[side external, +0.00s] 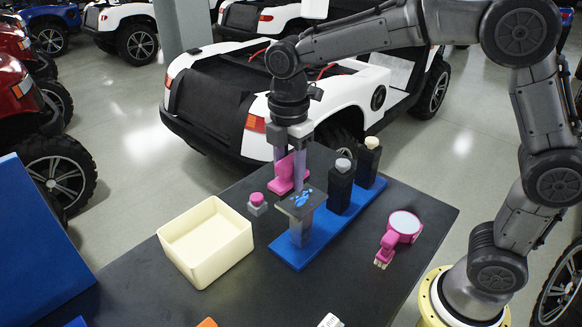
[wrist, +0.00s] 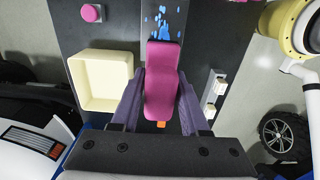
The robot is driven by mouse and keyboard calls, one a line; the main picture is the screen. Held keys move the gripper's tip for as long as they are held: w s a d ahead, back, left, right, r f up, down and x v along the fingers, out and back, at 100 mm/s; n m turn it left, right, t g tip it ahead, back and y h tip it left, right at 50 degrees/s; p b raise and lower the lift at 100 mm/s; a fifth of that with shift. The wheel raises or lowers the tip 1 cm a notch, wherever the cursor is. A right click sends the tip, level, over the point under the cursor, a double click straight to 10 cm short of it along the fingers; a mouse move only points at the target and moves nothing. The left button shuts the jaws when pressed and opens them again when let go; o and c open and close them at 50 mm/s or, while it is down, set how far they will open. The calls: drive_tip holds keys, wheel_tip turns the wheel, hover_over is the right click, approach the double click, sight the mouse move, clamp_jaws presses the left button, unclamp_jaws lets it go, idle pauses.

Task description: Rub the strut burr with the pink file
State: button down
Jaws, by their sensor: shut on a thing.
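The pink file (wrist: 163,85) is a rounded block between the purple fingers of my gripper (wrist: 163,78), which is shut on it. The strut (side external: 300,232) is a grey post with a flat top plate on a blue base. The burr is a patch of blue specks (side external: 303,199) on that plate. In the wrist view the burr (wrist: 165,20) lies just beyond the file's far end. I cannot tell whether they touch.
A cream open box (side external: 208,246) stands left of the strut. A small pink-topped button (side external: 257,200) sits behind the box. Two dark posts (side external: 341,187) (side external: 367,163) share the blue base. A pink round-headed tool (side external: 402,226) lies at the right.

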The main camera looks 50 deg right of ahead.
sight(289, 210)
wheel_tip(289, 210, down, 6)
drive_tip(key=shift+f, duration=0.1)
drive_tip(key=shift+d+f, duration=0.1)
drive_tip(key=shift+d, duration=4)
drive_tip(key=shift+a, duration=4.2)
drive_tip(key=shift+d+r, duration=0.1)
drive_tip(key=shift+r, duration=4.1)
